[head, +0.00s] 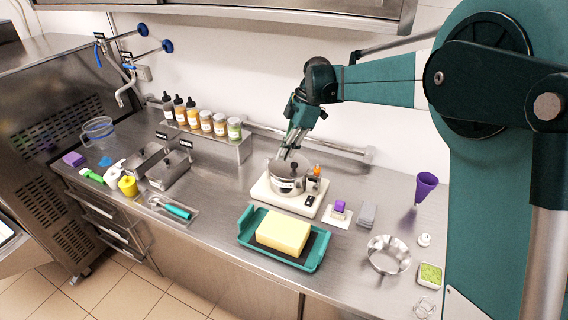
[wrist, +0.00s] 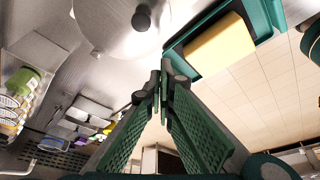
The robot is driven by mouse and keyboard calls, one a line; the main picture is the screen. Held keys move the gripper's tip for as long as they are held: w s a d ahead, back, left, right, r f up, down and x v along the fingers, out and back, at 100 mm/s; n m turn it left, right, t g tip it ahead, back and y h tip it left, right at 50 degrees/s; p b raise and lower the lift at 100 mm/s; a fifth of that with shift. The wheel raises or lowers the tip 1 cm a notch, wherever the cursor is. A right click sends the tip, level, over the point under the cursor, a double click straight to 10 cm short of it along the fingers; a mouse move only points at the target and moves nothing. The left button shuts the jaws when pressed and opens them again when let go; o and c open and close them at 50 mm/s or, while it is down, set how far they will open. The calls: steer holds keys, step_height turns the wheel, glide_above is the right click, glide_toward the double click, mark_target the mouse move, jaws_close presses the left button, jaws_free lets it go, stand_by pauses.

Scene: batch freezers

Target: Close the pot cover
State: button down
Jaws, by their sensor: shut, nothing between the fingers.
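The steel pot (head: 287,184) stands on a white hot-plate-like base (head: 272,194) in the middle of the counter. Its round steel cover (head: 280,166) with a dark knob (head: 293,166) is at the pot's top; I cannot tell whether it sits fully flat. In the wrist view the cover (wrist: 105,30) and its dark knob (wrist: 141,18) fill the top left. My gripper (head: 284,156) is just above the pot's back left side, beside the knob. Its green fingers (wrist: 161,92) are together and empty. Contact with the cover cannot be told.
A teal tray (head: 247,232) with a yellow block (head: 284,232) lies in front of the pot. A small orange-topped bottle (head: 315,178) stands close right of it. A steel bowl (head: 388,256) is further right, and a bottle shelf (head: 232,150) at the back left.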

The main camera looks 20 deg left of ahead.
steer(key=shift+w+a+v, duration=0.1)
steer(key=shift+a+v, duration=0.05)
steer(key=shift+v, duration=0.65)
steer(key=shift+w+a+v, duration=0.1)
steer(key=shift+a+v, duration=0.05)
steer(key=shift+v, duration=0.7)
steer(key=shift+w+a+v, duration=0.1)
steer(key=shift+a+v, duration=0.05)
steer(key=shift+v, duration=0.65)
steer(key=s+d+r+m+t+b, duration=0.1)
steer(key=s+d+r+m+t, duration=0.2)
steer(key=d, duration=0.8)
steer(key=s+d+r+m+b, duration=0.1)
steer(key=s+d+m, duration=0.2)
steer(key=d+m, duration=0.55)
steer(key=s+d+r+m+t+b, duration=0.2)
steer(key=s+d, duration=0.1)
steer(key=d, duration=1.1)
steer(key=s+d+f+m+t+h, duration=0.1)
steer(key=s+d+f+m, duration=0.4)
steer(key=s+d, duration=0.5)
steer(key=s+d+f+m+t+h, duration=0.1)
steer(key=s+d+f+m+t, duration=0.3)
steer(key=s+d+m, duration=0.4)
steer(key=s+d+f, duration=0.1)
steer(key=s+d, duration=0.2)
steer(key=d, duration=0.1)
steer(key=shift+d+f+h+b, duration=0.2)
steer(key=shift+f+h+b, duration=0.2)
